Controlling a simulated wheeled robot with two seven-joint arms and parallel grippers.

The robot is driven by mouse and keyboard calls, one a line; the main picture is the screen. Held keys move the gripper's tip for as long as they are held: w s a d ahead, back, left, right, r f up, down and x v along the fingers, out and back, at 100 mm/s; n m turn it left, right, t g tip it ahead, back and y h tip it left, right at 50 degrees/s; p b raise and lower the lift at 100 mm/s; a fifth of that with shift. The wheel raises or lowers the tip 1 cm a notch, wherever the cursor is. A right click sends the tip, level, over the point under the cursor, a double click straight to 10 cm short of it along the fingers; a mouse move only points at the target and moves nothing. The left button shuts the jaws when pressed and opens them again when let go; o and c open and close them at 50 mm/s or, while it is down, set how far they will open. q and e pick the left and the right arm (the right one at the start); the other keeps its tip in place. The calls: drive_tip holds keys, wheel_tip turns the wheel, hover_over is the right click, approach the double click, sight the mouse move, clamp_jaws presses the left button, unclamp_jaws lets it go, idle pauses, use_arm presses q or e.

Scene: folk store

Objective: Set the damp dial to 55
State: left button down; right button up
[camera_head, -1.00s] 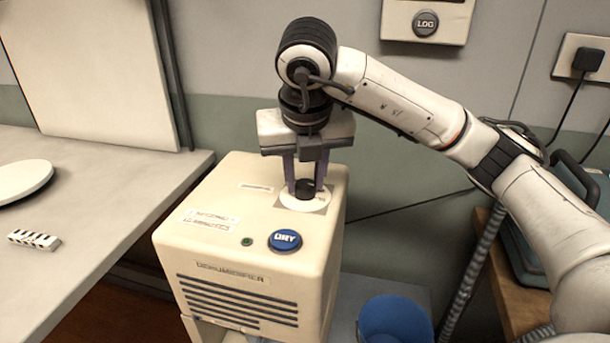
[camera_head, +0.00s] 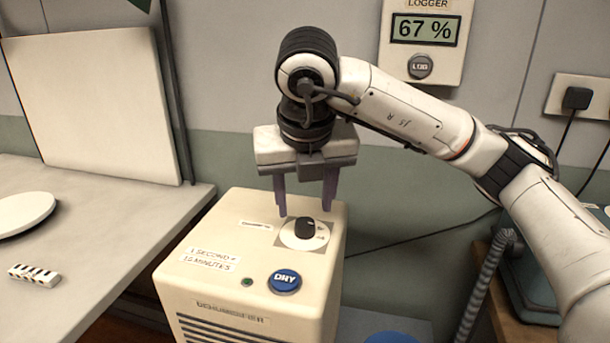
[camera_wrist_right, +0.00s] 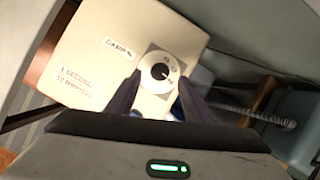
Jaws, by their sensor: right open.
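The damp dial is a black knob (camera_head: 305,228) on a round white plate on top of the cream dehumidifier (camera_head: 210,283). In the right wrist view the dial (camera_wrist_right: 160,72) lies between and beyond the fingertips, with small marks around it too blurred to read. A "DAMP %" label (camera_wrist_right: 117,47) is beside it. My right gripper (camera_head: 305,212) is open and empty, pointing down just above the dial, with its fingers apart from the knob. My left gripper is not in view.
A blue DRY button (camera_head: 285,281) and a small green light (camera_head: 247,282) are on the dehumidifier's front top edge. A wall logger (camera_head: 425,30) reads 67 %. A table (camera_head: 120,240) with a white plate and striped block stands left.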

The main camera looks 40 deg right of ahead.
drive_tip(key=p+v, duration=0.1)
drive_tip(key=v, duration=0.4)
drive_tip(key=shift+r, duration=0.15)
